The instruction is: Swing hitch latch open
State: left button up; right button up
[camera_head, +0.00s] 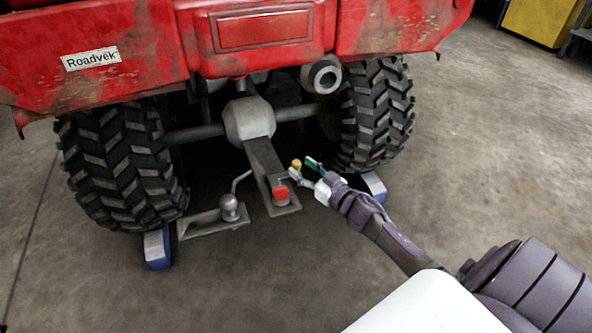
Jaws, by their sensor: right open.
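The hitch (262,165) is a grey bar that comes back from under the red quad and ends in a flat plate. A small red latch (280,193) sits on this plate. A thin rod with a yellow knob (296,163) rises beside it. My right gripper (302,168) is open just right of the knob, its fingers on either side of or close to it; I cannot tell if they touch it. A grey ball mount (229,208) with a bent rod lies left of the plate. My left gripper is not in view.
The quad's rear body (120,45) overhangs the hitch, with an exhaust pipe (322,77) at its right. Knobbly tyres (118,165) stand on both sides, with blue and white chocks (157,248) by them.

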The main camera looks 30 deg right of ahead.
aim_at(299, 166)
jog(key=shift+w+a+b, duration=0.2)
jog(key=shift+w+b, duration=0.3)
jog(key=shift+w, duration=1.05)
grip_shut()
